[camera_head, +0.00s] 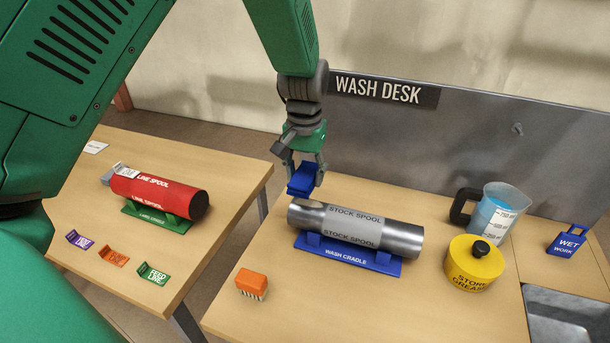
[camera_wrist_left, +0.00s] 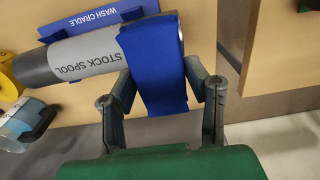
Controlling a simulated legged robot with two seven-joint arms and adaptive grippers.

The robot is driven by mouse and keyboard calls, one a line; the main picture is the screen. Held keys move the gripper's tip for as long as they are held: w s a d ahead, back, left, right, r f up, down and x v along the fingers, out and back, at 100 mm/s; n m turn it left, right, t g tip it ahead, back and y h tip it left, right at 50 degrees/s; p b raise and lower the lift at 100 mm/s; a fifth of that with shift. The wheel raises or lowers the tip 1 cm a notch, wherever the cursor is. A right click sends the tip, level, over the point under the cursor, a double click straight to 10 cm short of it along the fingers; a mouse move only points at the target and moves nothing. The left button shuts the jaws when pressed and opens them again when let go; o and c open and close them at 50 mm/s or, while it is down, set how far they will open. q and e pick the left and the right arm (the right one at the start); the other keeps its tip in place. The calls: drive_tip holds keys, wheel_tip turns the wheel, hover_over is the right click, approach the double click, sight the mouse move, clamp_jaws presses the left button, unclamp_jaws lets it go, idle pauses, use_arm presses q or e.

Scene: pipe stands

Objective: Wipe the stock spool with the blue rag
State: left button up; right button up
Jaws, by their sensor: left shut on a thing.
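The stock spool (camera_head: 385,235) is a metal cylinder with a grey label, lying in the blue wash cradle (camera_head: 345,254) on the wash desk. My left gripper (camera_head: 307,172) is shut on the blue rag (camera_head: 301,183) just above the left end of the spool. In the left wrist view the rag (camera_wrist_left: 158,65) hangs between the fingers (camera_wrist_left: 160,92) and covers one end of the stock spool (camera_wrist_left: 88,55); whether it touches the metal I cannot tell. My right gripper is not in view.
An orange brush (camera_head: 252,283) lies left of the cradle. A yellow grease tin (camera_head: 474,265), a jug of blue liquid (camera_head: 497,212) and a blue wet work sign (camera_head: 568,240) stand right. The red line spool (camera_head: 158,192) lies on the left table (camera_head: 215,160).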

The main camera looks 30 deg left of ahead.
sight(315, 205)
use_arm(q)
drive_tip(key=f+b, duration=0.3)
drive_tip(key=a+f+b, duration=0.1)
drive_tip(key=f, duration=0.1)
drive_tip(key=shift+f, duration=0.2)
drive_tip(key=shift+w+d+r+p, duration=0.2)
drive_tip(key=shift+d+p, duration=0.1)
drive_tip(key=shift+d, duration=0.1)
drive_tip(key=shift+w+d+r+p, duration=0.15)
drive_tip(key=shift+d+p, duration=0.1)
drive_tip(key=shift+d, duration=0.8)
drive_tip(key=shift+d+r, duration=0.1)
drive_tip(key=shift+d, duration=0.25)
drive_tip(key=o, duration=0.5)
drive_tip(key=shift+c, duration=0.2)
drive_tip(key=c, duration=0.7)
drive_tip(key=shift+a, duration=0.15)
clamp_jaws()
drive_tip(key=shift+a+f, duration=0.25)
drive_tip(key=shift+a, duration=0.1)
drive_tip(key=shift+d+f, duration=0.4)
drive_tip(key=shift+f, duration=0.1)
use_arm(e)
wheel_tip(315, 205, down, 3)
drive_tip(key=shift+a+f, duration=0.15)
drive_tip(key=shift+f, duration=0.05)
use_arm(q)
drive_tip(key=shift+a+r, duration=0.1)
